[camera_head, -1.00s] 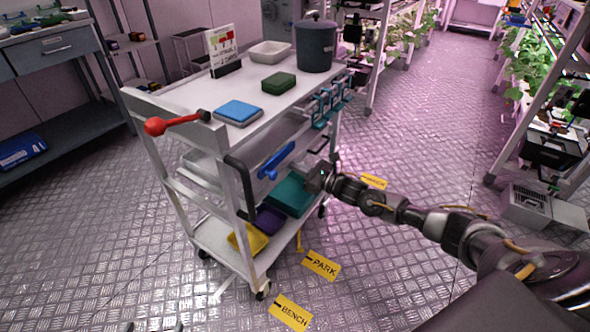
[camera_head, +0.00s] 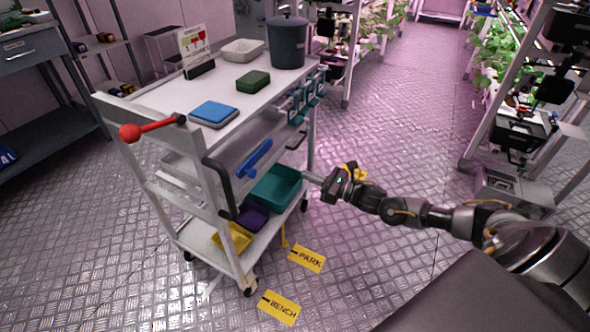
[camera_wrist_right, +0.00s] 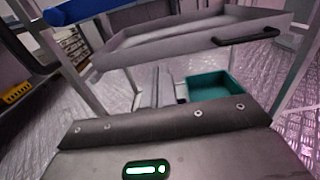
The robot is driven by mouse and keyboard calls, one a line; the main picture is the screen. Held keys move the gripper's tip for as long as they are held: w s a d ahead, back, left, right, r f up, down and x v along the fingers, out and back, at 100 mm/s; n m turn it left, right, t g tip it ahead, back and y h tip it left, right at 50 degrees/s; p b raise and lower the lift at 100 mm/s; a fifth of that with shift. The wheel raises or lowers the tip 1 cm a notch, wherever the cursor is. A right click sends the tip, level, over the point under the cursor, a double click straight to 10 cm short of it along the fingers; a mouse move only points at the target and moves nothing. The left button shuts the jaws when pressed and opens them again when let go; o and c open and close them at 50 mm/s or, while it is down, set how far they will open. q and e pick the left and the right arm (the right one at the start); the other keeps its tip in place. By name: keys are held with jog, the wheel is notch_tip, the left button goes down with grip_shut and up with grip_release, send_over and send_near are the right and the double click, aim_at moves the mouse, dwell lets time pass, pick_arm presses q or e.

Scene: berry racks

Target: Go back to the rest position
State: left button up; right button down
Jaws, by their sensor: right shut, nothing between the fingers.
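My right gripper (camera_head: 310,178) reaches in from the right and points left at the cart's near side. Its fingers are shut and empty, just right of the teal bin (camera_head: 274,190) on the lower shelf; I cannot tell whether they touch anything. In the right wrist view the closed fingers (camera_wrist_right: 156,88) point ahead, with the teal bin (camera_wrist_right: 208,86) to their right and a grey tray (camera_wrist_right: 180,45) above. My left gripper is not in view.
The white cart (camera_head: 150,200) has a red-knobbed lever (camera_head: 132,131) and a blue handle (camera_head: 255,158). The aisle floor is clear.

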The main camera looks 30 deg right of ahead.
jog(key=shift+v, duration=0.85)
